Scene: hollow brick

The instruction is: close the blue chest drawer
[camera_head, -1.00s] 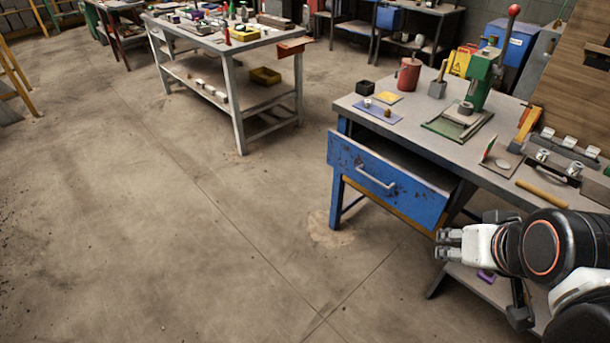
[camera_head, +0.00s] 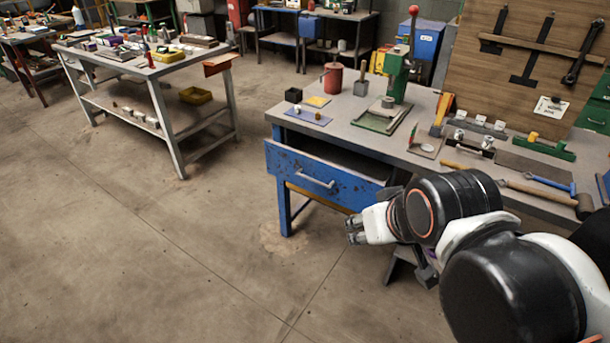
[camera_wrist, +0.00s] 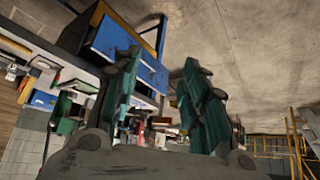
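The blue drawer (camera_head: 315,172) juts out from under the grey workbench top at the centre of the head view, pulled open, with a pale bar handle on its scuffed front. My gripper (camera_head: 352,230) is in front of the bench, below and right of the drawer front, apart from it. In the wrist view, which is upside down, the drawer (camera_wrist: 115,40) shows at upper left, beyond my gripper (camera_wrist: 160,75). The two fingers are spread with a gap between them, and nothing is held. My arm hides the drawer's right end in the head view.
The workbench top (camera_head: 350,135) carries a green press (camera_head: 395,70), a red can (camera_head: 332,75) and several small tools. A second table (camera_head: 130,60) stands at the back left. The floor (camera_head: 200,250) left of and in front of the drawer is clear.

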